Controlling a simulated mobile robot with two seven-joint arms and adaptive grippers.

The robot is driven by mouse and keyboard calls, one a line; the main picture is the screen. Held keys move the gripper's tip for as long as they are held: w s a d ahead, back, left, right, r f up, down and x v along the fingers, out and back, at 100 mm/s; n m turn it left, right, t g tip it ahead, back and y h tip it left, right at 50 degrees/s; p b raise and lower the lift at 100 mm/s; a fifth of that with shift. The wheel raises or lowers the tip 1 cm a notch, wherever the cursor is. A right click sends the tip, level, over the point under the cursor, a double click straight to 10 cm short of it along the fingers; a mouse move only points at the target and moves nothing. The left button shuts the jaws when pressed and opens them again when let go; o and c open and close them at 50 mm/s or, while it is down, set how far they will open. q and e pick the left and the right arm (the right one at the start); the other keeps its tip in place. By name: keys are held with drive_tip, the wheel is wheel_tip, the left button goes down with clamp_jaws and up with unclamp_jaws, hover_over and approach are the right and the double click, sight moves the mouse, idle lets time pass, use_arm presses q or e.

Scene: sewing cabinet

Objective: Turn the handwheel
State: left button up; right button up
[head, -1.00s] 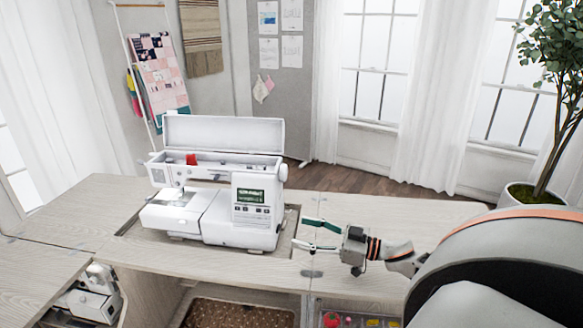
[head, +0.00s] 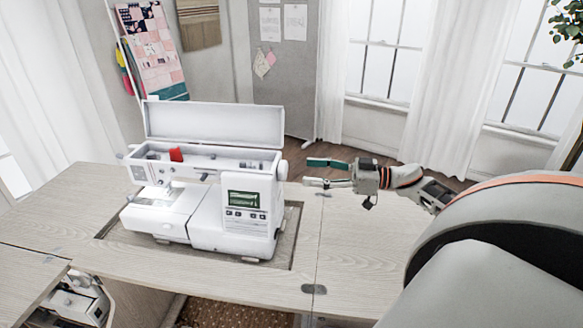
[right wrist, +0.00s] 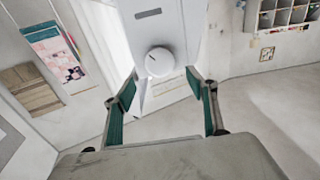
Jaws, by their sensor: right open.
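The white sewing machine (head: 205,205) stands in the cabinet top's recess with its lid raised. Its handwheel (head: 283,170) is a white knob high on the machine's right side. In the right wrist view the round handwheel (right wrist: 159,61) lies ahead of the fingers, slightly left of the middle of the gap. My right gripper (head: 304,173) is open, to the right of the handwheel at about its height. Its green-padded fingers also show in the right wrist view (right wrist: 164,96), apart and empty, with a gap to the handwheel. My left gripper is out of view.
The pale wooden cabinet top (head: 350,250) is clear to the right of the machine. Another white machine (head: 75,300) sits lower at the left. A red spool (head: 176,154) lies in the open top compartment. Windows and curtains stand behind.

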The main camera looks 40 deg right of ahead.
sight(286, 169)
drive_tip(key=x, duration=0.6)
drive_tip(key=shift+w+a, duration=0.2)
drive_tip(key=shift+w, duration=0.05)
drive_tip(key=c, duration=1.1)
